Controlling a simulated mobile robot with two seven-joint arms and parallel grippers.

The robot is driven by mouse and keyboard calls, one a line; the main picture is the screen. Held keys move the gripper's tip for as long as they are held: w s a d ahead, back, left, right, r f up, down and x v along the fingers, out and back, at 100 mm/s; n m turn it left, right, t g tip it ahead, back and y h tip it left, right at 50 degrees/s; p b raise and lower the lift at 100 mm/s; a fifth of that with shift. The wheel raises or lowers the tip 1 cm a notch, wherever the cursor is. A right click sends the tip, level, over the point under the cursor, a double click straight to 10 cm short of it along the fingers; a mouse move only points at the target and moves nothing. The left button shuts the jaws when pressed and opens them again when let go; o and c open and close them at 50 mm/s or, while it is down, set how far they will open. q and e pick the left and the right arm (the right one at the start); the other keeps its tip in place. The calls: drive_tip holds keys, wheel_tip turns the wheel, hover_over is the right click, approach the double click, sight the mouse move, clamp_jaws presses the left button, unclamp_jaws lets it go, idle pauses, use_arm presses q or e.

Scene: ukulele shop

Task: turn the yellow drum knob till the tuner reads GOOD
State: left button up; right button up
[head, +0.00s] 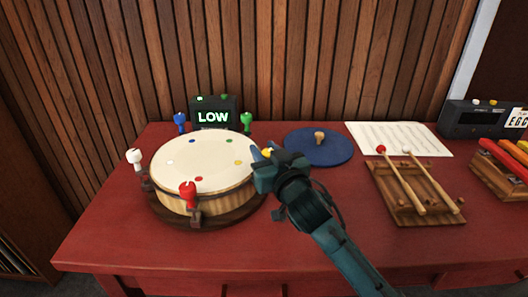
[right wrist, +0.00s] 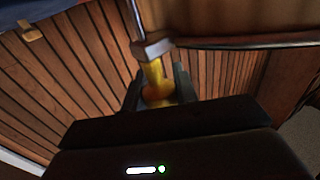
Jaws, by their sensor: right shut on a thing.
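The drum (head: 203,160) sits on a dark round base at the left of the red table, with blue, green, white, red and yellow knobs around its rim. The tuner (head: 213,112) behind it reads LOW in green. My right gripper (head: 266,160) is at the drum's right side, shut on the yellow drum knob (head: 267,152), which is mostly hidden by the fingers. In the right wrist view the yellow knob (right wrist: 156,74) stands between the two fingers, below a grey metal piece at the drum's edge. My left gripper is not in view.
A blue round mat (head: 318,152) with a small wooden peg lies right of the drum. Farther right are a white sheet (head: 400,138), a wooden rack (head: 400,205) with two mallets, and a dark device (head: 470,118). The table's front right is fairly clear.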

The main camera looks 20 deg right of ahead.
drive_tip(key=shift+m+h, duration=0.5)
drive_tip(key=shift+h, duration=0.3)
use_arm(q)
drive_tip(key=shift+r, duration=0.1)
use_arm(e)
drive_tip(key=shift+h, duration=0.3)
drive_tip(key=shift+d+m, duration=0.1)
drive_tip(key=shift+m, duration=0.2)
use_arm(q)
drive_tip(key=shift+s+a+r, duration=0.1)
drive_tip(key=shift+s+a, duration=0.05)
use_arm(e)
drive_tip(key=o, duration=1)
drive_tip(key=shift+c, duration=0.2)
drive_tip(key=shift+s, duration=0.1)
